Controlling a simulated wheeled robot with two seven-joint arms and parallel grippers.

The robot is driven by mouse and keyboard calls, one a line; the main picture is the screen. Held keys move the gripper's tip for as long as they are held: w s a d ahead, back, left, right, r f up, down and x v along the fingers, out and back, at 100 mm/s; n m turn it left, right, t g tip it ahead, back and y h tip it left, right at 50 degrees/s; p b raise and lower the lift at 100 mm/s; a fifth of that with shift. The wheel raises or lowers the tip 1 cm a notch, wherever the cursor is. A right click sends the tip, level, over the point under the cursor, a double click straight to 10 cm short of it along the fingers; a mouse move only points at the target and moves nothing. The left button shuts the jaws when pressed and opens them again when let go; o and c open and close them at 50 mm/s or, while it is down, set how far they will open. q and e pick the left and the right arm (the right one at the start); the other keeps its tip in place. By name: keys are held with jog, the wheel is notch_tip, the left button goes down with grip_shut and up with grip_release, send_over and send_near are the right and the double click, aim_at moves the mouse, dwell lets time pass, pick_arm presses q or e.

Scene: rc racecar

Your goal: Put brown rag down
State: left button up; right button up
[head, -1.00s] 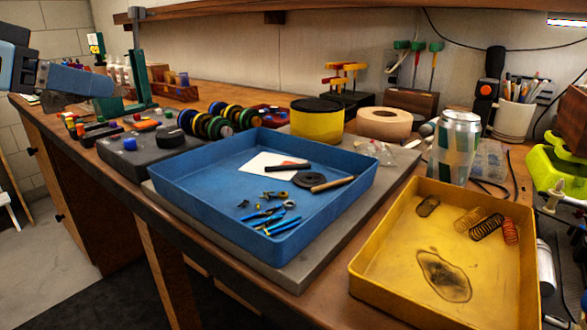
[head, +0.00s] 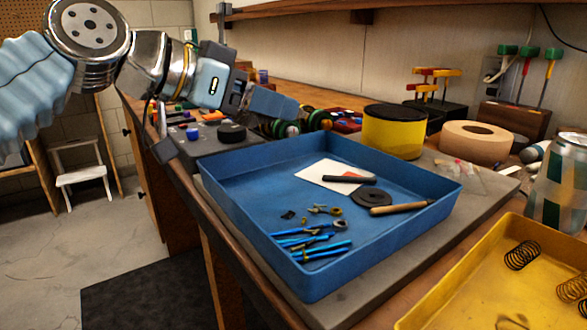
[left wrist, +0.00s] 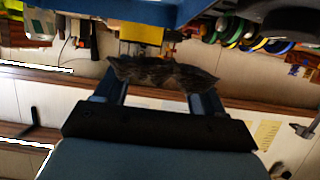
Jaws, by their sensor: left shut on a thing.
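My left gripper (head: 284,105) reaches in from the left in the head view, above the far left corner of the blue tray. In the left wrist view the dark brown rag (left wrist: 163,74) lies crumpled across the two fingertips, and the gripper is shut on it. I cannot make out the rag in the head view. My right gripper is not in view.
The blue tray (head: 240,160) holds pens, small parts, a black ring and a wooden-handled tool. A yellow tray (head: 450,285) and a can (head: 560,185) stand at the right. A yellow tub (head: 393,135) and tape roll (head: 475,142) stand behind.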

pick_arm(q)
send_over(290, 178)
jog(key=f, duration=0.4)
jog(key=shift+w+a+f+b, duration=0.1)
jog(key=shift+a+f+b, duration=0.15)
jog(key=shift+b, duration=0.05)
jog(key=shift+d+f+b, duration=0.15)
jog(key=shift+f+b, duration=0.05)
jog(key=shift+f, duration=0.7)
jog(key=shift+d+f+b, duration=0.1)
jog(key=shift+f+b, duration=0.1)
jog(key=shift+f, duration=0.7)
jog(key=shift+f, duration=0.2)
jog(key=o, duration=0.7)
jog(key=shift+r, duration=0.1)
